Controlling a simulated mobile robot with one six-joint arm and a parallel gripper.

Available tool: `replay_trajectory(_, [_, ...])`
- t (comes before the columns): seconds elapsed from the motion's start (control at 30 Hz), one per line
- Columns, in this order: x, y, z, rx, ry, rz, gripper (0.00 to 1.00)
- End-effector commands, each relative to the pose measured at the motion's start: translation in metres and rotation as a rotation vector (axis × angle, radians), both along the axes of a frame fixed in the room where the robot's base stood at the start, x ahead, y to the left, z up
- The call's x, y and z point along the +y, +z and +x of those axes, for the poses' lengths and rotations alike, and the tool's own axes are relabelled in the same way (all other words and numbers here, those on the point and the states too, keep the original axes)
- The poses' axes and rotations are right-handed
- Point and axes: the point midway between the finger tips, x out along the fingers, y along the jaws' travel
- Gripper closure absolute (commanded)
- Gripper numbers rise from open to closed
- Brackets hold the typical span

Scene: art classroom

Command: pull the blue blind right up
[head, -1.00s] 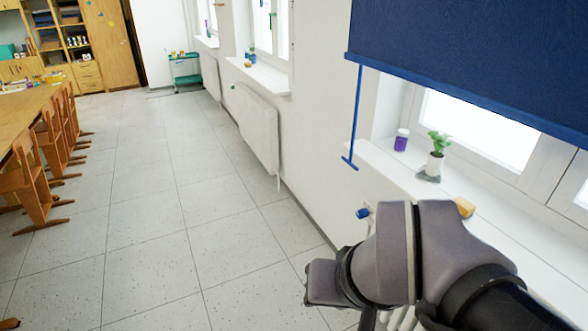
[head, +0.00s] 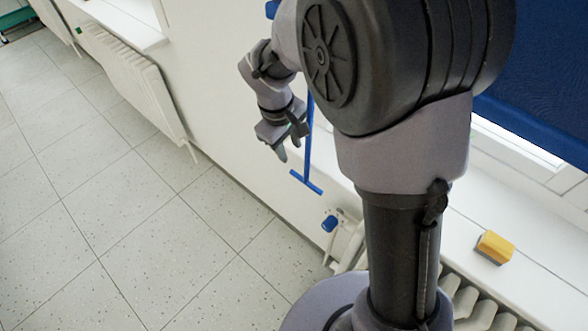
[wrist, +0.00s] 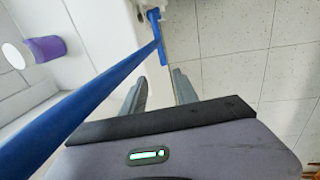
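The blue blind (head: 548,70) hangs in front of the window at the upper right of the head view, partly hidden by my arm. Its thin blue pull rod (head: 309,140) hangs down and ends in a short crossbar (head: 306,182). My gripper (head: 291,146) is just left of the rod in the picture, above the crossbar. In the wrist view the two fingers (wrist: 160,75) are apart with nothing between them. There the rod (wrist: 85,105) runs past the left finger, outside the gap, towards the crossbar (wrist: 156,35) beyond the fingertips.
A yellow-orange block (head: 495,247) lies on the white windowsill (head: 462,218). A purple jar (wrist: 45,49) shows in the wrist view. A radiator with a blue knob (head: 329,223) is below the sill. The tiled floor (head: 120,200) at left is clear.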

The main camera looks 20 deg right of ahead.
Motion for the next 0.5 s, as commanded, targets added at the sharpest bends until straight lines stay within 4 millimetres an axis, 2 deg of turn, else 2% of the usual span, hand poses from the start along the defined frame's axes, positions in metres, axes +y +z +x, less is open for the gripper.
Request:
replay_trajectory(0.03, [-0.003, -0.021, 0.001, 0.004, 0.0, 0.0, 0.64])
replay_trajectory(0.2, [-0.011, -0.069, 0.007, 0.002, 0.0, 0.0, 0.64])
replay_trajectory(0.33, [-0.015, -0.094, 0.01, 0.001, -0.001, 0.0, 0.64])
replay_trajectory(0.5, [-0.017, -0.108, 0.012, 0.0, 0.0, 0.0, 0.64])
